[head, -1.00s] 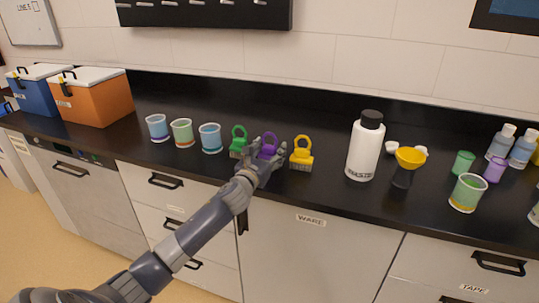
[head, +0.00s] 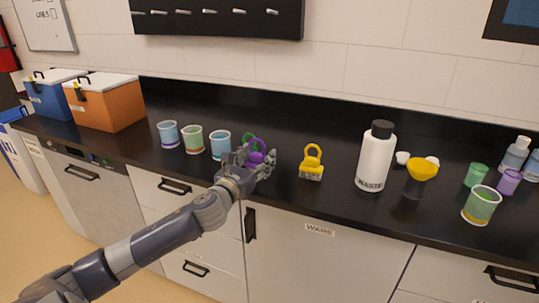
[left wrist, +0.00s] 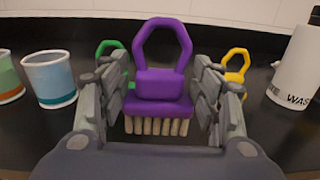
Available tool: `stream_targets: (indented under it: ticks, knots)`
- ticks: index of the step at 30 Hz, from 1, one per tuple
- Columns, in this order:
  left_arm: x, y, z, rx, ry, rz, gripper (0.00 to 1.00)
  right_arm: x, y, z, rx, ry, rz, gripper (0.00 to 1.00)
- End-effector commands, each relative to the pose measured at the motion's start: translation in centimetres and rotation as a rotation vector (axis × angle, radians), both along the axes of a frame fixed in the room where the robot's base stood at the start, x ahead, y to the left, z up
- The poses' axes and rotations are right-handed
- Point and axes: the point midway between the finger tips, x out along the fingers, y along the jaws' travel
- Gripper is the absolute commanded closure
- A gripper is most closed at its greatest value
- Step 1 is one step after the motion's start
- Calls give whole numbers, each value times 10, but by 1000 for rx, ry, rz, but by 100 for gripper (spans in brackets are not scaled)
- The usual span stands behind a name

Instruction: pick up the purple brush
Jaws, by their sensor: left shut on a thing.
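The purple brush (left wrist: 160,85) is upright between the fingers of my left gripper (left wrist: 162,100) in the left wrist view, loop handle up and pale bristles down. My left gripper is shut on it. Whether the bristles touch the counter I cannot tell. My right gripper is not in view.
A green brush (head: 247,139) is close behind, mostly hidden. A yellow brush (head: 312,163) stands to the right. Blue and green cups (head: 193,140) stand left. A white waste bottle (head: 375,158) and yellow funnel (head: 422,168) stand further right. The counter behind the brushes is clear.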

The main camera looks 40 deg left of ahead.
Motion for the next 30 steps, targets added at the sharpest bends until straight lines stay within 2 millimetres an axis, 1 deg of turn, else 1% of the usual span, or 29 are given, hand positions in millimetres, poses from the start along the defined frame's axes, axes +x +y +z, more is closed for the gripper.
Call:
stream_targets:
  ticks: [1,3,9,12,18,26,30]
  knots:
    - [-10,1,-2,4,4,-1,65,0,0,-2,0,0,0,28]
    - [-21,2,0,3,5,-2,65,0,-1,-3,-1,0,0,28]
    - [-45,6,3,2,4,-1,65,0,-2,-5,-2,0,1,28]
    - [-54,8,3,-1,3,1,65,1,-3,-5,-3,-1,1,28]
    - [-65,10,6,-1,1,0,65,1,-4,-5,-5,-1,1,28]
    - [-68,10,7,0,-1,0,65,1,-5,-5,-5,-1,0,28]
    - [-71,5,0,-2,1,-6,65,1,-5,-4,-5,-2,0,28]
